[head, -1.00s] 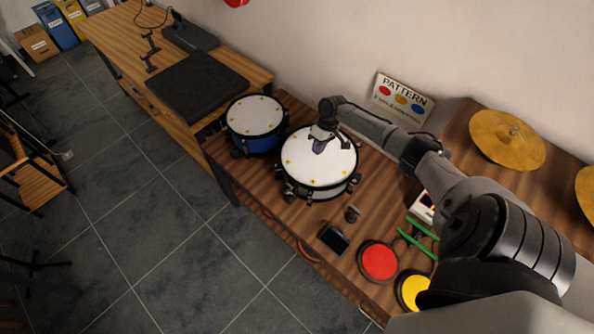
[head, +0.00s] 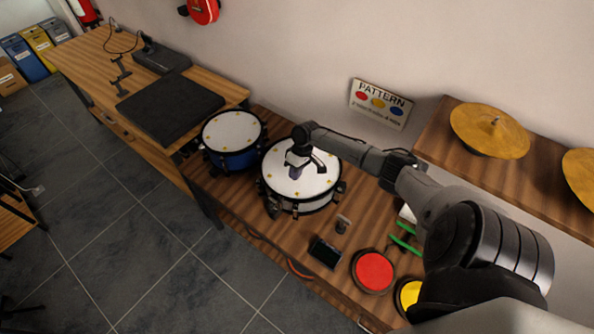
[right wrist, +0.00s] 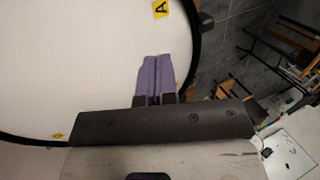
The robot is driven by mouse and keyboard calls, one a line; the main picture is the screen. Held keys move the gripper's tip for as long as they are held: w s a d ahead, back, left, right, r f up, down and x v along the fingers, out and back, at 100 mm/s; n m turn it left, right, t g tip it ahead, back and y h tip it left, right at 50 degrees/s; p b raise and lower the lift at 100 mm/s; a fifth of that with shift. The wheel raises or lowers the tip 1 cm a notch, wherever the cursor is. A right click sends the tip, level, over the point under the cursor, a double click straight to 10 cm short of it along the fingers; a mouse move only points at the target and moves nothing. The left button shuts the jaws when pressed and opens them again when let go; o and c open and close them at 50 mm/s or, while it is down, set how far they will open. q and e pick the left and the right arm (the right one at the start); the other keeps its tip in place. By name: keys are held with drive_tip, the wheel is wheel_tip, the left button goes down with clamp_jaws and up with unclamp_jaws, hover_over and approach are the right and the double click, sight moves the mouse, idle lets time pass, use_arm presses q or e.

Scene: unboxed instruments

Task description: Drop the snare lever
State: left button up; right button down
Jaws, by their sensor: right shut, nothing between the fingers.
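The snare drum (head: 318,184) is the white-headed drum with a dark rim and silver shell on the wooden table. My right gripper (head: 295,174) is over its head, shut and empty, with purple fingers. In the right wrist view the shut fingers (right wrist: 155,57) lie over the white drum head (right wrist: 70,70), near its black rim (right wrist: 191,55). Whether they touch the head cannot be told. Dark fittings (head: 272,207) sit on the drum's near left side; which of them is the snare lever is too small to tell. My left gripper is not in view.
A blue drum (head: 233,158) stands close on the left. A small dark box (head: 325,252), a red pad (head: 373,271), a yellow pad (head: 408,292) and green sticks (head: 404,240) lie to the right. Cymbals (head: 489,131) are at the far right. A pattern sign (head: 381,103) leans at the back.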

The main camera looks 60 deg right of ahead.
sight(284, 195)
drive_tip(key=b+x, duration=0.2)
drive_tip(key=x, duration=0.1)
drive_tip(key=shift+f, duration=0.2)
drive_tip(key=shift+w+a+f, duration=0.1)
drive_tip(key=shift+a+f, duration=0.05)
drive_tip(key=shift+a, duration=0.15)
drive_tip(key=shift+w+a+p, duration=0.15)
drive_tip(key=shift+a+p, duration=0.15)
drive_tip(key=shift+a, duration=0.7)
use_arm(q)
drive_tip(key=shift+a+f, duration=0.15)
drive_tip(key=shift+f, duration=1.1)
use_arm(e)
drive_tip(key=shift+w+a, duration=0.15)
drive_tip(key=shift+a, duration=0.65)
